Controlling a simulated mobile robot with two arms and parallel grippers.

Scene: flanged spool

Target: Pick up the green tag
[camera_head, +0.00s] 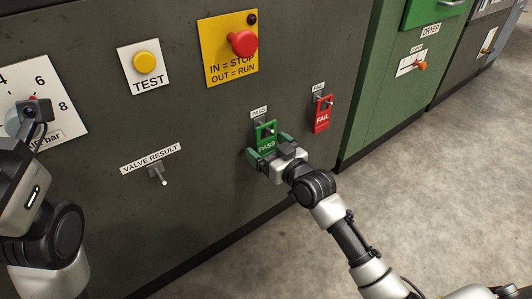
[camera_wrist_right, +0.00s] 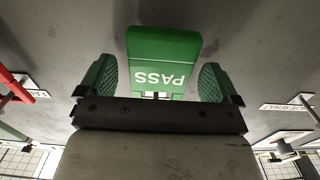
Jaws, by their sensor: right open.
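The green tag (camera_head: 265,133), marked PASS, hangs on a peg on the dark panel, under a small PASS label. My right gripper (camera_head: 270,149) is in front of its lower part. In the right wrist view my gripper (camera_wrist_right: 155,80) is open, with one green finger pad on each side of the green tag (camera_wrist_right: 163,47). A gap shows between the tag and each pad. The palm edge hides the tag's near end there. Of my left arm only the wrist parts show at the left edge; its fingers are not in view.
A red FAIL tag (camera_head: 322,115) hangs on its own peg close by on the right. A VALVE RESULT label (camera_head: 151,158) with an empty peg (camera_head: 158,174) is to the left. A red stop button (camera_head: 243,43), a yellow TEST button (camera_head: 145,63) and a gauge stand above and left.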

